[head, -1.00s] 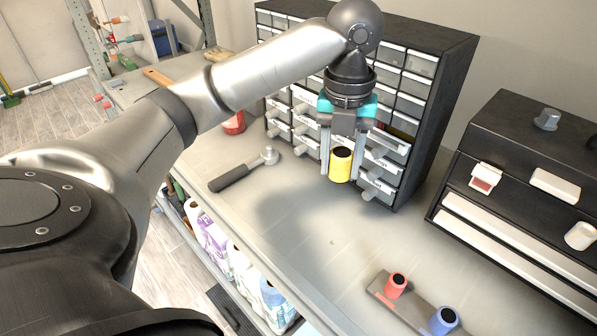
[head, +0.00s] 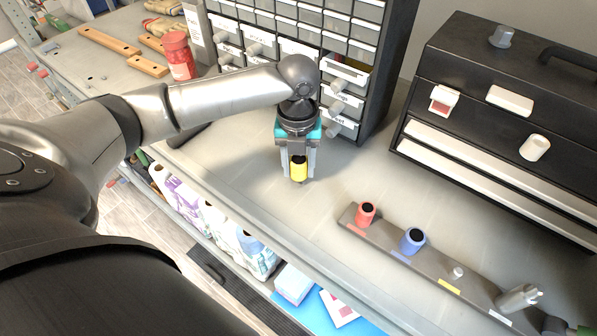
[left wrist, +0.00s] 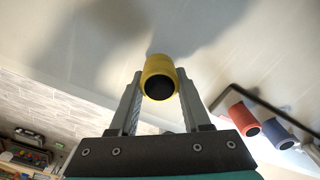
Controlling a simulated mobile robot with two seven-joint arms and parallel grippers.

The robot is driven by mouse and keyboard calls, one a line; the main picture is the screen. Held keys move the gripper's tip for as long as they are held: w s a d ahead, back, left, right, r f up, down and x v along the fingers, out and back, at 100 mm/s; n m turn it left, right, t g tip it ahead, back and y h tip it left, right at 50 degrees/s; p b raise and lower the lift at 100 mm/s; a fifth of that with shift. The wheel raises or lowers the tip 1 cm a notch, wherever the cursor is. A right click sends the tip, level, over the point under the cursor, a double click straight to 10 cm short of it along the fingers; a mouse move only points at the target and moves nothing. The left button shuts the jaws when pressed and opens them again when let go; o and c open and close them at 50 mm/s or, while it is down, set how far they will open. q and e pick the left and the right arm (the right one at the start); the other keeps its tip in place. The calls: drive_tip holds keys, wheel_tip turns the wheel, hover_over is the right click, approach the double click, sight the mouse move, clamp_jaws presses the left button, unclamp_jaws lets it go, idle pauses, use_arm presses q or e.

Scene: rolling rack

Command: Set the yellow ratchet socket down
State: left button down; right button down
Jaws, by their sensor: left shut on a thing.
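The yellow ratchet socket (head: 299,171) is a short yellow cylinder with a dark opening. My left gripper (head: 299,175) is shut on it and points down over the bare bench top, in front of the drawer cabinet. In the left wrist view the yellow socket (left wrist: 159,78) sits between the two fingertips. Whether its base touches the bench is unclear. A grey rail (head: 432,262) lies to the right, with a bare peg (head: 458,272) by a yellow label. A dark and teal part at the lower right corner seems to be my right gripper, mostly cut off.
On the rail stand a red socket (head: 365,213) and a blue socket (head: 412,241); a silver-grey piece (head: 518,298) is at its right end. The drawer cabinet (head: 385,75) and black toolbox (head: 480,115) stand behind. Bench space between gripper and rail is clear.

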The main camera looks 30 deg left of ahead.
sight(298, 161)
use_arm(q)
drive_tip(key=shift+f, duration=1.2)
drive_tip(key=shift+f, duration=0.15)
drive_tip(key=shift+c, duration=1.8)
unclamp_jaws()
wheel_tip(298, 161, up, 12)
drive_tip(key=shift+r+p, duration=0.2)
drive_tip(key=shift+p, duration=0.1)
